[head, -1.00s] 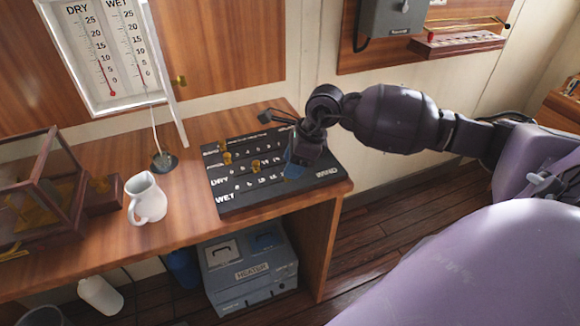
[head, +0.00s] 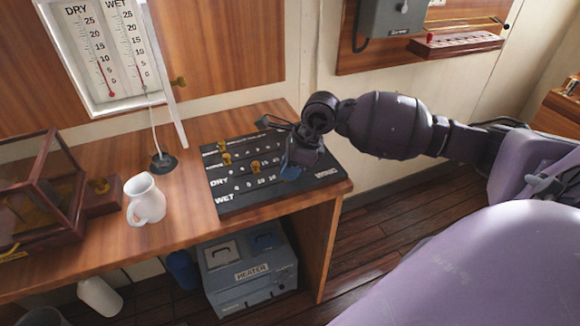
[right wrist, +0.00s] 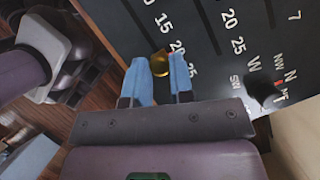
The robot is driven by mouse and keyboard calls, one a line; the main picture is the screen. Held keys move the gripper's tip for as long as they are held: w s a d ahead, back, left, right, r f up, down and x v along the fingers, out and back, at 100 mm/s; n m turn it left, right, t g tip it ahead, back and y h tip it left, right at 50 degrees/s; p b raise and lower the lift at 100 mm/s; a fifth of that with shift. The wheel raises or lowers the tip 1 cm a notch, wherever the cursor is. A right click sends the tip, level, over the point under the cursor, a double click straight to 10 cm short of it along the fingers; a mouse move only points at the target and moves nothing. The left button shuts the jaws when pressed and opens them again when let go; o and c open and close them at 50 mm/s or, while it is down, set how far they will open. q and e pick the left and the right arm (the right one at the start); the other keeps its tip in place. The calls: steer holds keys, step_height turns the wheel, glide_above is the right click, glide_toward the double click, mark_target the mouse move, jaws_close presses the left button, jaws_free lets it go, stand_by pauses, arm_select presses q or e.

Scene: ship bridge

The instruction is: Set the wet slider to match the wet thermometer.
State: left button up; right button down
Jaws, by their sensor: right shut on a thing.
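The black slider board (head: 228,206) lies on the wooden desk, with rows of numbers and the words DRY, WET and WIND. My right gripper (head: 289,172) is over its right half, shut on a brass slider knob. In the right wrist view the blue fingertips (right wrist: 161,78) are on either side of this knob (right wrist: 160,62), near the 20 and 25 of a row close to the board edge; it appears to be the wet slider. The head view hides it.
Other brass knobs (head: 256,168) sit left of my gripper on the board. A white jug (head: 146,200), a thin stand (head: 163,162) and a glass-sided wooden case (head: 40,185) are on the desk to the left. A grey heater (head: 250,285) stands below.

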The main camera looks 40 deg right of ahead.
steer(key=a, duration=0.3)
steer(key=w+a, duration=0.1)
steer(key=a, duration=0.2)
steer(key=w+a+b, duration=0.1)
steer(key=a, duration=0.1)
steer(key=shift+a, duration=0.4)
steer(key=c, duration=1)
jaws_free()
steer(key=v, duration=1.1)
steer(key=shift+w+p, duration=0.15)
steer(key=shift+p, duration=0.3)
steer(key=shift+a, duration=0.1)
